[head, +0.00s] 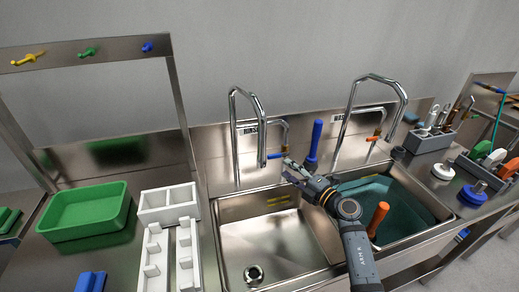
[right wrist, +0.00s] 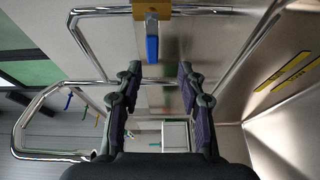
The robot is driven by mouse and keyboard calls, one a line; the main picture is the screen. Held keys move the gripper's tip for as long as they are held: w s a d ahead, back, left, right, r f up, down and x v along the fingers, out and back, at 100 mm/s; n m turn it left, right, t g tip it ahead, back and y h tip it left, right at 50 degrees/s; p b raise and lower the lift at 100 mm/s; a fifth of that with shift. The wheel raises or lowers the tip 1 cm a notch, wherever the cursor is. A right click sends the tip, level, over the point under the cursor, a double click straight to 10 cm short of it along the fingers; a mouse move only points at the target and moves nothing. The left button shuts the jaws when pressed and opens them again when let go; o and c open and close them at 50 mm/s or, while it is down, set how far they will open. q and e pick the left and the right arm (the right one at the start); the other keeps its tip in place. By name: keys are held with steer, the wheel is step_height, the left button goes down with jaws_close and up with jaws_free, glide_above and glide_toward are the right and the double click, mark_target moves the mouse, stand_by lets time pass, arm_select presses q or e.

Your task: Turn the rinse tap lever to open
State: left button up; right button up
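A tap with a blue lever (head: 275,156) stands behind the empty left basin (head: 268,245). A second tap with an orange lever (head: 373,138) stands behind the right basin. The small labels on the wall are too small to read, so I cannot tell which tap is the rinse tap. My right gripper (head: 288,170) is just in front of and below the blue lever. In the right wrist view, the right gripper (right wrist: 159,70) is open and empty, with the blue lever (right wrist: 152,48) beyond its fingertips, between the two finger lines and apart from them. My left gripper is not in view.
A blue handle (head: 314,140) stands upright close behind my right gripper. The right basin holds teal water, and an orange handle (head: 378,217) is beside my arm. A green tub (head: 88,207) and white holders (head: 168,203) are at left. A grey utensil box (head: 428,142) is at right.

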mark_target(275, 157)
steer(key=shift+w+a+r+t, duration=0.3)
steer(key=shift+w+a+r, duration=0.3)
steer(key=shift+w+r, duration=0.1)
steer(key=shift+w+a+f, duration=0.3)
steer(key=shift+w+a, duration=0.55)
steer(key=shift+w, duration=0.05)
steer(key=b+x, duration=0.1)
steer(key=x, duration=0.2)
steer(key=shift+w+a+r, duration=0.1)
steer(key=shift+w, duration=0.1)
steer(key=shift+w+a, duration=0.1)
steer(key=shift+w, duration=0.05)
steer(key=shift+a, duration=0.1)
steer(key=shift+c, duration=1.1)
steer(key=c, duration=0.5)
jaws_close()
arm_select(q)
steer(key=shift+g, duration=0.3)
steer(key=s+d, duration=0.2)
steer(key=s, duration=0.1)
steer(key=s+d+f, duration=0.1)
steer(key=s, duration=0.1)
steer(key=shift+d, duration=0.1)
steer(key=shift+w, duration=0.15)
